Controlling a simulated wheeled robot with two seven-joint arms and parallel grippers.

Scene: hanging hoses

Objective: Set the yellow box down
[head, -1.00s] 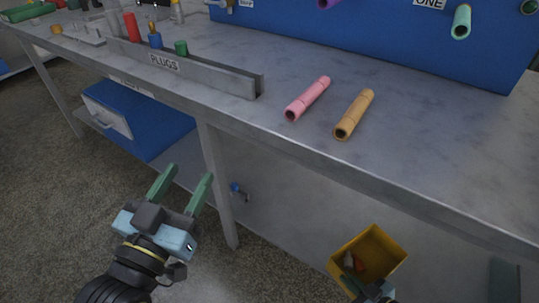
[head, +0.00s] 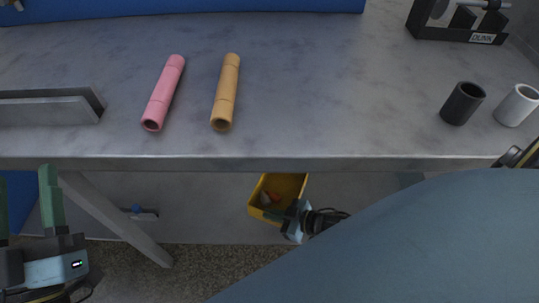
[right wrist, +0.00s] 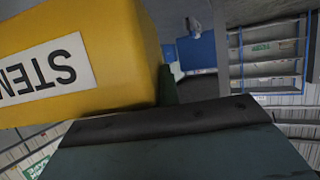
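The yellow box (head: 263,191) is below the front edge of the tabletop, in front of or over the grey lower shelf; I cannot tell if it touches anything. It has a few small red and pale items inside. My right gripper (head: 291,213) is shut on its near wall. In the right wrist view the box (right wrist: 110,30) fills the upper left, with a white label reading upside down "STEM", partly cut off, and one dark green finger (right wrist: 168,85) against it. My left gripper (head: 25,205) is open and empty at the far left, below the table edge.
A pink hose (head: 164,92) and a tan hose (head: 226,92) lie on the grey tabletop (head: 330,100). A black cup (head: 462,104) and a grey cup (head: 516,106) stand at right, near a rack marked "DUNK" (head: 470,34). A table leg (head: 115,220) stands at left.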

